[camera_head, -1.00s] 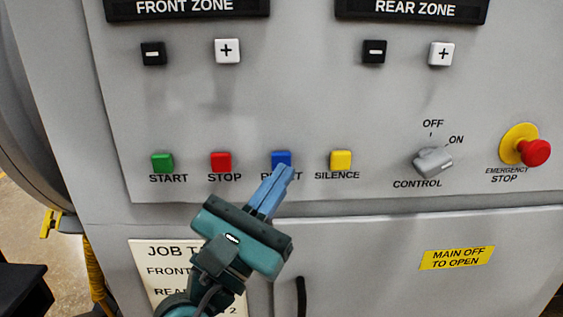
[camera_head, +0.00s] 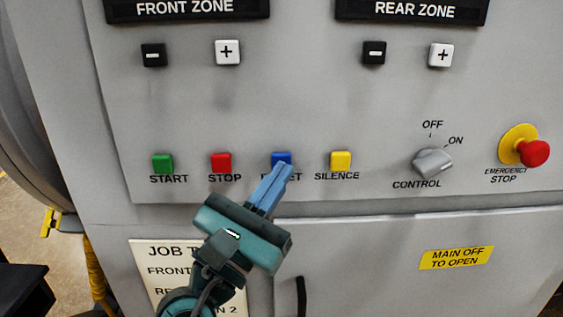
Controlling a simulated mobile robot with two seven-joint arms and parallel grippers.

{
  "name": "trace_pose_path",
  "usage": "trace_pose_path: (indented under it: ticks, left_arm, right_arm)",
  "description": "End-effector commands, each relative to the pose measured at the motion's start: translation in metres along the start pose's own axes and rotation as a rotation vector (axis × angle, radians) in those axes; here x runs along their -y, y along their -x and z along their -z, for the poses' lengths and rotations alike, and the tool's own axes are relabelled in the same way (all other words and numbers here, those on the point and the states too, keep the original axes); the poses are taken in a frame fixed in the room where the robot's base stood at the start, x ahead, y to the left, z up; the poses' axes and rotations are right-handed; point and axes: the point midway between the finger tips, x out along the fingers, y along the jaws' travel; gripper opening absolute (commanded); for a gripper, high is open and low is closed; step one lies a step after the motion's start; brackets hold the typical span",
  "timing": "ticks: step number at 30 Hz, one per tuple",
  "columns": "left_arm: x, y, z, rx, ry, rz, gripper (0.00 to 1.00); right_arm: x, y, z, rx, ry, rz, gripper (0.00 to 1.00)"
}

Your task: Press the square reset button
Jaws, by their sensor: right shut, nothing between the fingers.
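The square blue reset button (camera_head: 281,157) sits in the lower row of the grey panel, between the red STOP button (camera_head: 221,163) and the yellow SILENCE button (camera_head: 341,161). Its label is partly covered by my fingers. My right gripper (camera_head: 285,168) comes up from below with its blue fingers shut and empty. The fingertips overlap the lower edge of the blue button in the picture. I cannot tell whether they touch it. My left gripper is not in view.
A green START button (camera_head: 162,163) is at the left. The CONTROL knob (camera_head: 433,162) and red emergency stop (camera_head: 534,153) are at the right. Plus and minus keys sit above. A black door handle (camera_head: 301,296) and job card (camera_head: 150,270) are below.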

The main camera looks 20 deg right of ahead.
Motion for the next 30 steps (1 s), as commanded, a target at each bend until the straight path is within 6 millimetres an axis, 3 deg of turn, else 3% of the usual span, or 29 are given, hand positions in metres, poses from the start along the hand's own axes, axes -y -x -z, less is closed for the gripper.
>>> trace_pose_path:
  ticks: [30]
  left_arm:
    - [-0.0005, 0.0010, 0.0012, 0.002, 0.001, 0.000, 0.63]
  right_arm:
    - [-0.0048, -0.0065, 0.0046, 0.000, 0.000, 0.000, 0.00]
